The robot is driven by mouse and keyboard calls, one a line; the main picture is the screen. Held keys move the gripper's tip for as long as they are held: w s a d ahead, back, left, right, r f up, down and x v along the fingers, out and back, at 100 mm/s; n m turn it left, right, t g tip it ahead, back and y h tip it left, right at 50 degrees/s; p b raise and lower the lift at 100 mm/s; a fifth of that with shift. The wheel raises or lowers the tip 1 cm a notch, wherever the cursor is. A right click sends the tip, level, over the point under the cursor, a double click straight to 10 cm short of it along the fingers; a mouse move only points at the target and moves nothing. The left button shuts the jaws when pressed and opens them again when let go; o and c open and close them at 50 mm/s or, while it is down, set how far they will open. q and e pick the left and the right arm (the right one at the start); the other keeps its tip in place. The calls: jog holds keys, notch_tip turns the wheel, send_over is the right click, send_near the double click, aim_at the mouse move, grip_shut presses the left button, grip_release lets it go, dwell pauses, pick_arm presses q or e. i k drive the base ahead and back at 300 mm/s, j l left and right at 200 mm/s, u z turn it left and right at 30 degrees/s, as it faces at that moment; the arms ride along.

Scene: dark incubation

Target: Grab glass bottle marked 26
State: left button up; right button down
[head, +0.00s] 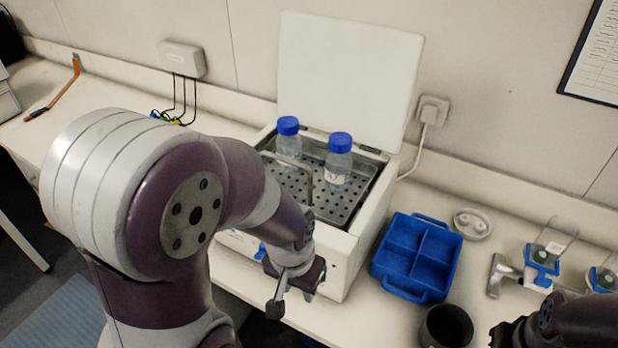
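Two clear glass bottles with blue caps stand upright in the open white water bath. One bottle (288,143) is at the back left. The other bottle (339,161) is to its right and carries a white label whose number is too small to read. My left gripper (290,300) is low in front of the bath, apart from both bottles, and its finger opening is not clear from this angle. Part of my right arm or gripper (560,325) shows at the bottom right edge; its fingers cannot be made out.
The bath (370,215) has a perforated metal tray (352,200) and a raised lid (345,80). A metal handle or rail stands at its front. A blue divided caddy (418,255), a dark cup (447,327) and small blue-fitted holders (541,265) are to the right.

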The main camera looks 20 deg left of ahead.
aim_at(291, 147)
jog(key=k+j+u, duration=0.15)
jog(key=k+j, duration=0.15)
jog(key=k+j+u, duration=0.2)
jog(key=j, duration=0.4)
jog(key=k, duration=0.1)
